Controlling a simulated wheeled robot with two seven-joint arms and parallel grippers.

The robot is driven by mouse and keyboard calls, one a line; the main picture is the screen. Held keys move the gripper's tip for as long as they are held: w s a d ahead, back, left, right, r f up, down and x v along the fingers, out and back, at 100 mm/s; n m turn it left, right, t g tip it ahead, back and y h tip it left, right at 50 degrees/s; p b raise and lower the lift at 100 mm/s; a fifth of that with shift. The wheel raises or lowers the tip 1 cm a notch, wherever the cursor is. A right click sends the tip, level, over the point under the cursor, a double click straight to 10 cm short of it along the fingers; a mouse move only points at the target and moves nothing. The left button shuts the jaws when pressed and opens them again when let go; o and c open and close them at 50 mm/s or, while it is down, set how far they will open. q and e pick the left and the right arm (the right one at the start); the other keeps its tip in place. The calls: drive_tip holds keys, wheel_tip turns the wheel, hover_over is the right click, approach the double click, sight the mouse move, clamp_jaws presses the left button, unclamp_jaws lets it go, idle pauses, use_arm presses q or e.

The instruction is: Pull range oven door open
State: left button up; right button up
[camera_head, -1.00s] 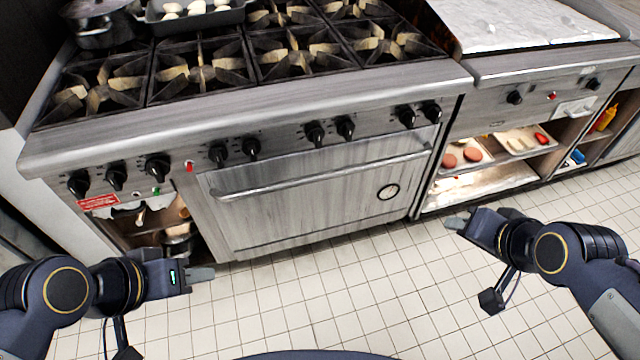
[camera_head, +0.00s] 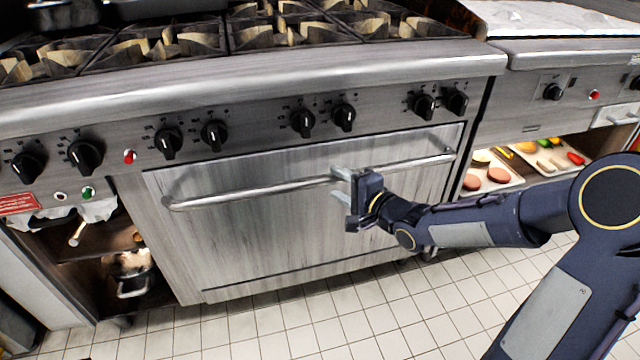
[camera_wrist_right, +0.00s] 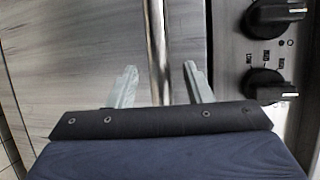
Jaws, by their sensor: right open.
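The range oven door (camera_head: 240,235) is a brushed steel panel and looks shut. Its long bar handle (camera_head: 250,192) runs along the door's upper part. My right gripper (camera_head: 340,186) is at the handle, right of its middle, with its fingers pointing at the door. In the right wrist view, the handle (camera_wrist_right: 157,50) passes between the two open fingers (camera_wrist_right: 157,86), one on each side and apart from it. The fingers hide a short piece of the handle in the head view. My left gripper is not in view.
A row of black knobs (camera_head: 303,122) sits just above the door. Burner grates (camera_head: 280,32) are on top. An open shelf with food trays (camera_head: 492,178) is at the right, and an open compartment with a pot (camera_head: 132,275) at the left. The tiled floor (camera_head: 300,330) in front is clear.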

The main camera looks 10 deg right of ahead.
sight(325, 177)
drive_tip(key=b+x, duration=0.1)
drive_tip(key=x, duration=0.3)
drive_tip(key=shift+w+f+b, duration=0.1)
drive_tip(key=shift+f+b, duration=0.1)
drive_tip(key=shift+b, duration=0.1)
drive_tip(key=shift+w+a, duration=0.3)
drive_tip(key=shift+w, duration=0.3)
clamp_jaws()
